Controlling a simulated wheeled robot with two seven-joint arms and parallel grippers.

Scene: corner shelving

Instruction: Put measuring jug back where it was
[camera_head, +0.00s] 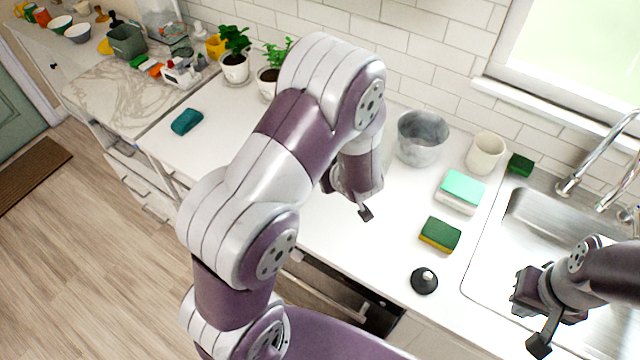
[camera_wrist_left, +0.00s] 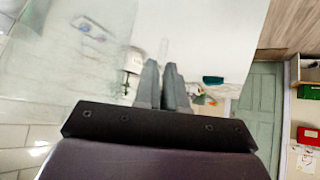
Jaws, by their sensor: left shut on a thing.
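A clear, see-through vessel (camera_wrist_left: 75,45), which I take to be the measuring jug, fills the upper left of the left wrist view. My left gripper (camera_wrist_left: 162,78) is shut there, with a thin clear part, seemingly the jug's handle, at its fingertips. In the head view my left arm crosses the middle, and one dark finger of the left gripper (camera_head: 365,212) shows above the white counter. The jug cannot be made out there; the arm seems to hide it. My right gripper (camera_head: 530,318) is apart from the jug, over the sink's front edge, its fingers spread.
On the counter (camera_head: 390,255) stand a grey pot (camera_head: 421,140), a cream cup (camera_head: 485,153), sponges (camera_head: 440,234) and a black lid-like disc (camera_head: 424,281). Potted plants (camera_head: 235,68) stand by the wall. A teal cloth (camera_head: 187,121) lies left, with clear counter around it.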

